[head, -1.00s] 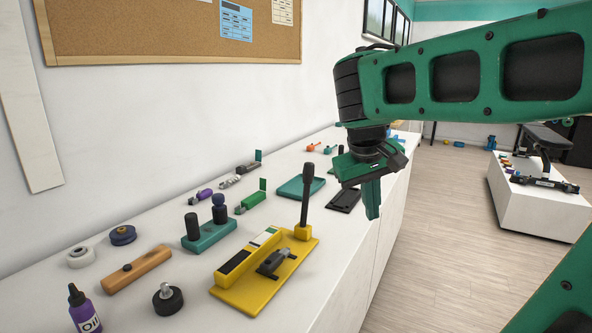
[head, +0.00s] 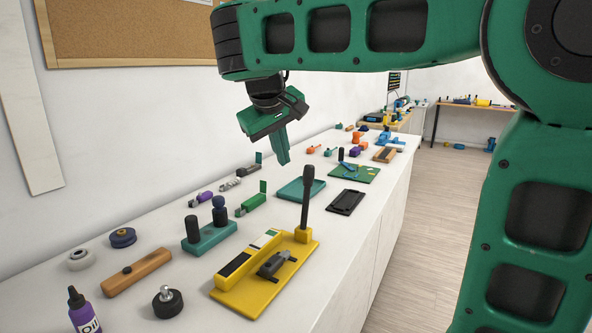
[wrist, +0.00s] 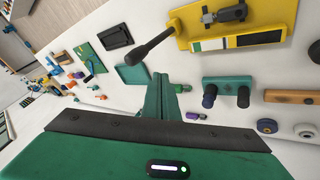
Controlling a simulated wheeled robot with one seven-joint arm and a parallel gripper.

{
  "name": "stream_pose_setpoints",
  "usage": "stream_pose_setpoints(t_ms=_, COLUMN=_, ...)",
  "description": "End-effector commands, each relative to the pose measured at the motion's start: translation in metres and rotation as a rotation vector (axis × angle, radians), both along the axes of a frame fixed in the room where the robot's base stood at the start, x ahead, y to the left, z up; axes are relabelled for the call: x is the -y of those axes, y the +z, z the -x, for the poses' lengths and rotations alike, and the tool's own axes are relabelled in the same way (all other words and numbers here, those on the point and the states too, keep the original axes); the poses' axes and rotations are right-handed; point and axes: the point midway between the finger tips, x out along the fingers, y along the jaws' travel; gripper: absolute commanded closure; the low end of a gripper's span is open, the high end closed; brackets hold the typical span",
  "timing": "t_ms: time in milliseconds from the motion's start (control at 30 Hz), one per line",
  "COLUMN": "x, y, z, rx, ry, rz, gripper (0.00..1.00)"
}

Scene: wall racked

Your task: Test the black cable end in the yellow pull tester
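The yellow pull tester (head: 262,297) lies on the white bench in the head view. It has a raised bar with a black, white and green scale, a dark grey clamp (head: 273,263) and an upright black lever (head: 306,200). It also shows at the top of the wrist view (wrist: 188,31). My gripper (head: 284,160) hangs above the bench, behind the tester and well clear of it. Its green fingers (wrist: 163,92) look closed together, with nothing seen between them. I cannot pick out a black cable end for certain.
Near the tester are a teal block with two dark knobs (head: 212,240), a teal tray (head: 300,191), a black tray (head: 346,203) and a wooden block (head: 137,272). A purple oil bottle (head: 84,313) stands at front left. Bare bench lies along the front edge.

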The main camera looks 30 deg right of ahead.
Motion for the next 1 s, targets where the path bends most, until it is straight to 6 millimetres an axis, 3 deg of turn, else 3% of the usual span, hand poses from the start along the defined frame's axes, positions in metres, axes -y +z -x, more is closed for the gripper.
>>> stream_pose_setpoints(t_ms=267, x=0.019, y=-0.045, z=-0.021, rx=-0.004, ry=-0.002, rz=0.000, gripper=1.00)
stream_pose_setpoints(t_ms=600, x=0.054, y=-0.052, z=-0.027, rx=0.001, ry=-0.002, rz=0.000, gripper=1.00)
stream_pose_setpoints(t_ms=1000, x=0.057, y=-0.052, z=-0.028, rx=0.000, ry=0.000, rz=0.000, gripper=1.00)
